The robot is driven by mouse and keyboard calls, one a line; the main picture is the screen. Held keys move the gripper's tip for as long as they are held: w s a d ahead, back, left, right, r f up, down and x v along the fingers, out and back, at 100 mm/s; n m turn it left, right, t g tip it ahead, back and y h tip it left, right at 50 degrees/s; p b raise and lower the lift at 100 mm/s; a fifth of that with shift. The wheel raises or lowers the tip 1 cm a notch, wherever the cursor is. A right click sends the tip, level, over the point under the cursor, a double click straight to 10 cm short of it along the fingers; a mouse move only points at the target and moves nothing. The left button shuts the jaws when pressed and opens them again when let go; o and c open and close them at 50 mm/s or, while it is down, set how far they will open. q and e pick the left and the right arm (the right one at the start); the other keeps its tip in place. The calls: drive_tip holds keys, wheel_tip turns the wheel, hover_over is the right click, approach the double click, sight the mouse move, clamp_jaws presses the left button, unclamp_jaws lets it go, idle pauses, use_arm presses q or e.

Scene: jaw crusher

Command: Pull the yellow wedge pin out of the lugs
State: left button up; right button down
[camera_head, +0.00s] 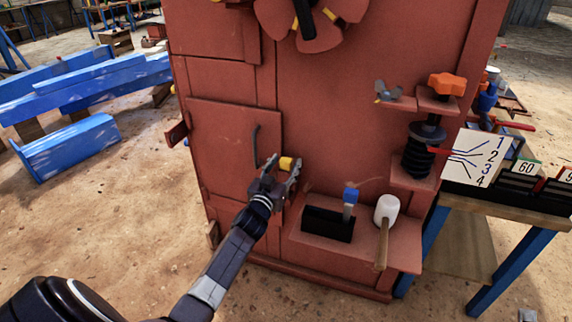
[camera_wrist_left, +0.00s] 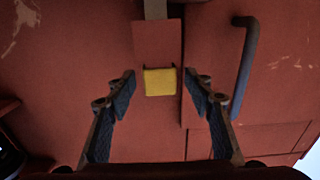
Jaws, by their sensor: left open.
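The yellow wedge pin (camera_head: 287,163) shows at the right edge of the small door on the red crusher body. In the left wrist view the yellow wedge pin (camera_wrist_left: 160,81) is a yellow block between two dark thin edges, below a red plate. The lugs are mostly hidden or hard to make out. My left gripper (camera_head: 279,172) is at the pin in the head view, its fingers pointing toward it. In the wrist view my left gripper (camera_wrist_left: 163,84) is open, with one finger on each side of the pin and a gap on both sides. My right gripper is not in view.
A dark door handle (camera_head: 255,146) is left of the pin. A red shelf (camera_head: 365,255) below right holds a black box (camera_head: 327,224), a blue-handled tool (camera_head: 350,199) and a white-headed mallet (camera_head: 388,212). An orange knob (camera_head: 446,84) sits above a black spring (camera_head: 420,150).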

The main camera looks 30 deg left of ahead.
use_arm(q)
drive_tip(key=shift+w+a, duration=0.15)
drive_tip(key=shift+w, duration=0.35)
clamp_jaws()
